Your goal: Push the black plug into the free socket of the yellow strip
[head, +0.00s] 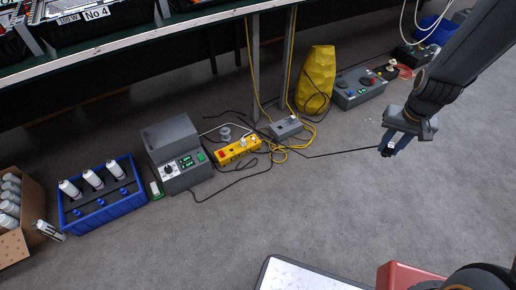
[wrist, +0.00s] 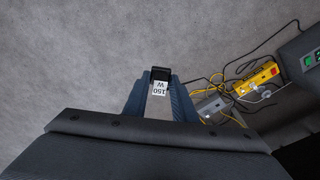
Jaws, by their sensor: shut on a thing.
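My gripper (head: 391,146) is at the right in the head view, above the open floor. In the wrist view its two blue-grey fingers (wrist: 161,92) are shut on the black plug (wrist: 160,74), which carries a white label reading "150 W". The black plug also shows small at the fingertips in the head view (head: 386,151). The yellow strip (head: 237,150) lies on the floor left of centre, well away from my gripper. It has a red switch and something pale plugged in. It also shows at the right in the wrist view (wrist: 258,77). Which socket is free is too small to tell.
A grey box with displays (head: 178,155) stands left of the strip, and a blue crate with bottles (head: 105,208) farther left. A grey junction box (head: 286,128), yellow and black cables, table legs and a yellow bag (head: 317,80) are near the strip. The floor in front is clear.

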